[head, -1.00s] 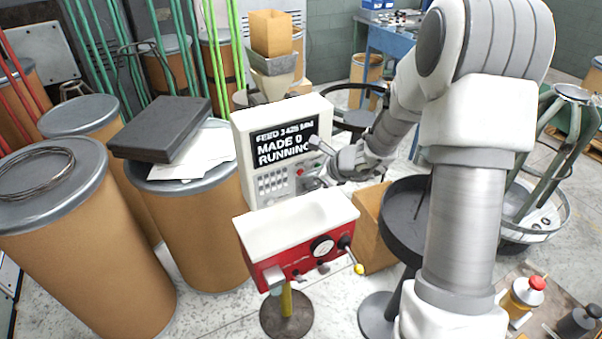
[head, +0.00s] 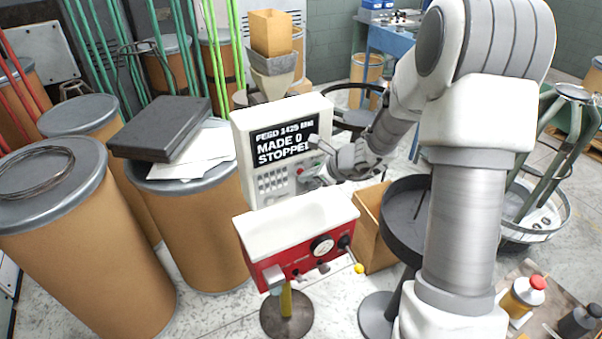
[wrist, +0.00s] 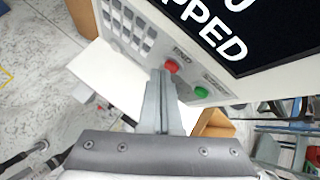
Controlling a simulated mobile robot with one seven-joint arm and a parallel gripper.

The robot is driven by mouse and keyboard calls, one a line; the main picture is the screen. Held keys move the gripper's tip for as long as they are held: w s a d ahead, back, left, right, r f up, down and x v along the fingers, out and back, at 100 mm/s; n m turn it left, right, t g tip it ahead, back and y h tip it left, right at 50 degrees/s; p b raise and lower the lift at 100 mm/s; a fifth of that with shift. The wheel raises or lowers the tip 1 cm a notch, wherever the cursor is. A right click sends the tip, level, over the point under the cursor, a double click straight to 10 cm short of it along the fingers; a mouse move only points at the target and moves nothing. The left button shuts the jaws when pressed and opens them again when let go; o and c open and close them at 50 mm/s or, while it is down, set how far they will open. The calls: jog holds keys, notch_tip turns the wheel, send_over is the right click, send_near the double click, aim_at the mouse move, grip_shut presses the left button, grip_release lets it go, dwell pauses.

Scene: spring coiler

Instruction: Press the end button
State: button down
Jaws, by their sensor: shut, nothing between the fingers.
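The white control box (head: 275,118) has a black screen (head: 285,144) reading "MADE 0" and "STOPPED". A red button (wrist: 171,66) and a green button (wrist: 201,92) sit on its panel, beside a grey keypad (wrist: 129,25). The small labels by the buttons are too blurred to read surely. The red button also shows in the head view (head: 300,171). My gripper (wrist: 160,73) is shut and empty, its fingertips right beside the red button. I cannot tell whether they touch it. In the head view my gripper (head: 316,179) is at the panel's lower right.
A red and white machine (head: 297,235) with a dial and a yellow-tipped lever stands just below the box. Brown drums (head: 82,235) crowd the left. A dark round tray (head: 405,212) and a cardboard box (head: 371,226) stand at the right.

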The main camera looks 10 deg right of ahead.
jog(key=shift+s+d, duration=0.2)
jog(key=shift+s, duration=0.35)
jog(key=s, duration=0.1)
jog(key=s+d+b, duration=0.1)
jog(key=s, duration=0.1)
jog(key=s+b, duration=0.1)
jog(key=shift+s+d, duration=0.3)
jog(key=shift+s, duration=0.1)
dwell(0.5)
